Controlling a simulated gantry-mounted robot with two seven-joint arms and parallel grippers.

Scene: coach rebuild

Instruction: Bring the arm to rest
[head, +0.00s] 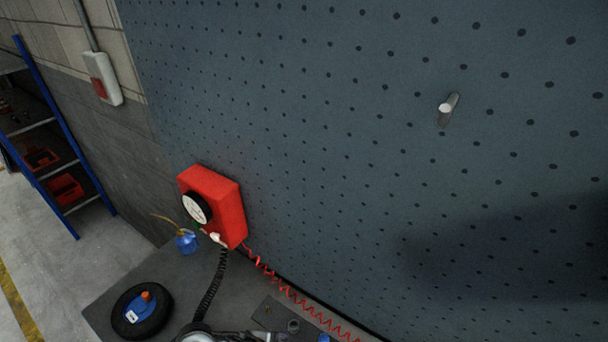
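Neither of my grippers shows clearly in the head view, and I cannot make out an arm. At the bottom edge, a pale rounded object (198,337) and some metallic parts beside it are cut off by the frame, so I cannot tell what they are. A broad dark shadow lies on the blue-grey pegboard (330,130) at the right.
A red box with a dial (227,214) stands against the pegboard, with a black coiled cord and a red coiled hose (285,288). The grey bench (105,305) holds a black wheel (160,318) and blue oil can (187,243). A peg (447,108) juts out.

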